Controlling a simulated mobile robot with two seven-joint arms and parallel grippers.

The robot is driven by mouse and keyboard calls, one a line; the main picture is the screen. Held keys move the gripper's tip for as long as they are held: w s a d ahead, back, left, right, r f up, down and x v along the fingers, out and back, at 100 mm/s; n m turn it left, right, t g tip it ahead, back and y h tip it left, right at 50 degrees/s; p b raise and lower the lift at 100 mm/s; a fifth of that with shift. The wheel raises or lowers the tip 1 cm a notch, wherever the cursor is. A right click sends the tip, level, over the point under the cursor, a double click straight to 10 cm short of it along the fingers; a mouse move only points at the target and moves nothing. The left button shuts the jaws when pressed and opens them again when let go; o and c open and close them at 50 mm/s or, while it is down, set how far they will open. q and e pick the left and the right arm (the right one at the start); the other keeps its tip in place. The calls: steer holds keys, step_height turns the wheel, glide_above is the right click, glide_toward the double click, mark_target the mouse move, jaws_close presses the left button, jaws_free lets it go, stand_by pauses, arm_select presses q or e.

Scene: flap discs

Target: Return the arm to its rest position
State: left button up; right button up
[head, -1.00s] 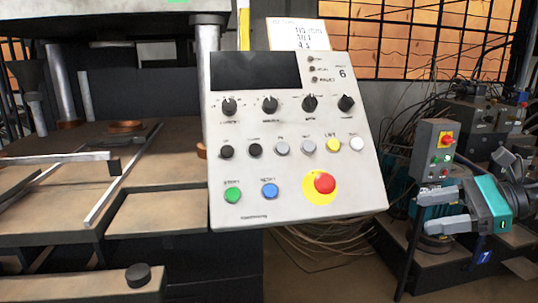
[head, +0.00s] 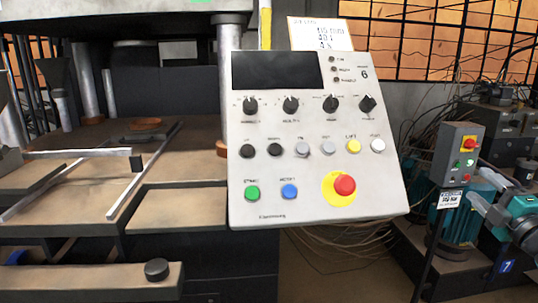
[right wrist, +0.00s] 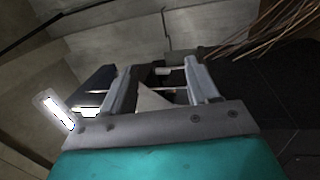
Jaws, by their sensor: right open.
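My right gripper (head: 478,203) is at the right edge of the head view, partly cut off by the frame. It is beside the small grey switch box and in front of a teal motor. In the right wrist view the two grey fingers of this gripper (right wrist: 160,72) stand apart with nothing held between them. The large control panel (head: 315,150) with knobs, buttons and a red stop button is left of the gripper and apart from it. My left gripper is not in view.
A small switch box (head: 461,154) on a post and a teal motor (head: 455,225) stand at the right. Loose cables (right wrist: 270,25) show in the wrist view. A press table (head: 180,208) with metal bars fills the left. Dark floor lies below the panel.

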steer(key=d+f+m+g+h, duration=0.4)
steer(key=d+f+m+h, duration=0.2)
steer(key=m, duration=0.6)
steer(key=s+a+f+g+y, duration=0.1)
steer(key=s+a+f+y, duration=0.15)
steer(key=a+f, duration=0.55)
steer(key=s+a+f+g+y, duration=0.1)
steer(key=s+a+f, duration=0.4)
steer(key=f, duration=0.4)
steer(key=s+a+f+m+g+y, duration=0.1)
steer(key=s+a+f+y, duration=0.1)
steer(key=s+a+f, duration=0.4)
steer(key=s+a+f+m+g+y, duration=0.1)
steer(key=s+a+f, duration=0.5)
steer(key=s+a, duration=0.7)
steer(key=a+m+g, duration=0.1)
steer(key=a, duration=0.4)
steer(key=shift+s+a+y, duration=0.15)
steer(key=shift+s+y, duration=0.05)
steer(key=shift+y, duration=0.15)
